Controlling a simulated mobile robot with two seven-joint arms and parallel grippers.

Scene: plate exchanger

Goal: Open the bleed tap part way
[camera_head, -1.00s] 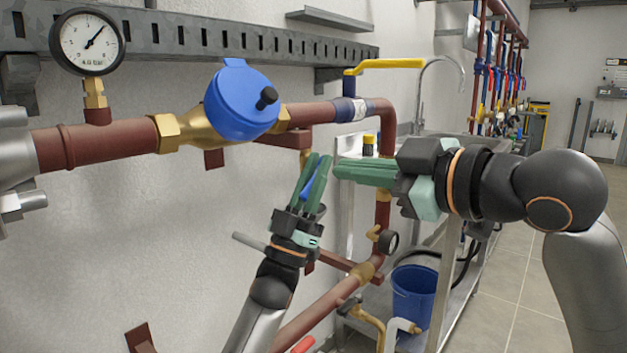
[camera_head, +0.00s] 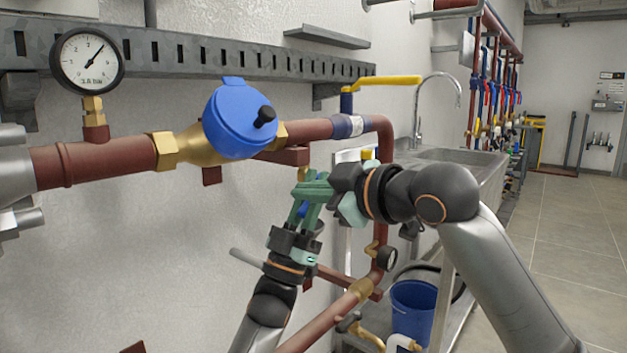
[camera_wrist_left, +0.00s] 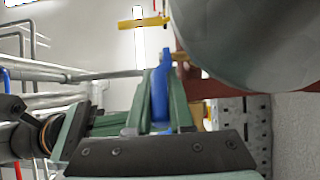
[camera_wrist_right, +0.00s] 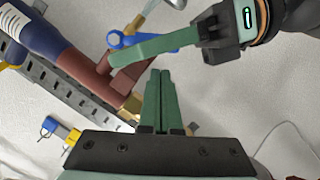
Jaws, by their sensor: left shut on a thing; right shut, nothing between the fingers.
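The bleed tap has a small blue lever (camera_head: 303,210) below a brass fitting (camera_head: 303,173) under the red pipe. My left gripper (camera_head: 313,180) reaches up from below and is shut on the blue lever, which also shows between its fingers in the left wrist view (camera_wrist_left: 159,98). My right gripper (camera_head: 300,190) comes in from the right, shut and empty, its fingers overlapping the left ones in the head view. The right wrist view shows its closed fingers (camera_wrist_right: 160,85) and the blue tap (camera_wrist_right: 125,40) beyond. The left fingertips are partly hidden in the head view.
A pressure gauge (camera_head: 87,61) and a blue-capped brass valve body (camera_head: 238,120) sit on the red pipe (camera_head: 105,162). A yellow-handled valve (camera_head: 385,82) is farther right. A blue bucket (camera_head: 412,308) and sink (camera_head: 460,157) stand behind my right arm.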

